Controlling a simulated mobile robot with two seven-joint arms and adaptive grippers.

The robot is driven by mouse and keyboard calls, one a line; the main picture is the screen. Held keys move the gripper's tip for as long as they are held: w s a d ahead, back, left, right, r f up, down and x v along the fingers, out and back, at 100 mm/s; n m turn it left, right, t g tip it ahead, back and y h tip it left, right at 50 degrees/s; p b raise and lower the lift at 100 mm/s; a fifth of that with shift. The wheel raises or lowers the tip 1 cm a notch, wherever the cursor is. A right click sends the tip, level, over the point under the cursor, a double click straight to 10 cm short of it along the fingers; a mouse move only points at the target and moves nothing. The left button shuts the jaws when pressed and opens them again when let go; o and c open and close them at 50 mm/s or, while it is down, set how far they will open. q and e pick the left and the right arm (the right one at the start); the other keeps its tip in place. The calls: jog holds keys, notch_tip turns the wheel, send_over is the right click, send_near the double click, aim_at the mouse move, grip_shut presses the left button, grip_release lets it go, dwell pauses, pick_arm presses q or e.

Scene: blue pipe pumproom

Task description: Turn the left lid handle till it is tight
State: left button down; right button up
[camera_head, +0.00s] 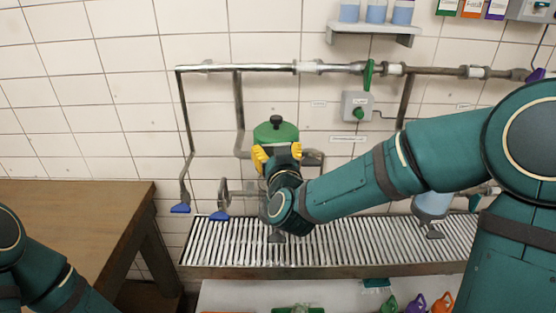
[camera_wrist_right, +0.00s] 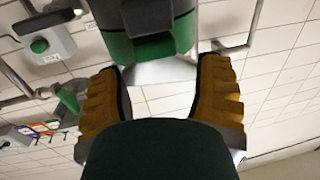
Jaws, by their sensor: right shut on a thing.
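The left lid handle (camera_head: 276,133) is a round green top with a black knob above it, in front of the tiled wall. My right gripper (camera_head: 277,154) reaches it from the front and is shut on it, with one yellow finger on each side. My forearm and wrist hide the part below. In the right wrist view the green and dark part (camera_wrist_right: 155,47) shows between the yellow fingers (camera_wrist_right: 163,82); the exact contact is hard to see. My left arm shows at the lower left, but its gripper is out of view.
A slatted metal rack (camera_head: 240,245) runs below. Metal pipes (camera_head: 240,68) with a green valve lever (camera_head: 368,75) cross the wall behind. A control box (camera_head: 357,105) with a green button hangs to the right. A wooden table (camera_head: 70,225) stands at left.

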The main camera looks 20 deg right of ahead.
jog(key=shift+w+a+f+m+h+b, duration=0.1)
jog(key=shift+m+h+b, duration=0.2)
jog(key=shift+m+h, duration=0.7)
jog(key=shift+g+h, duration=0.3)
jog(key=o, duration=1.2)
jog(key=shift+w, duration=0.1)
jog(key=v, duration=1.2)
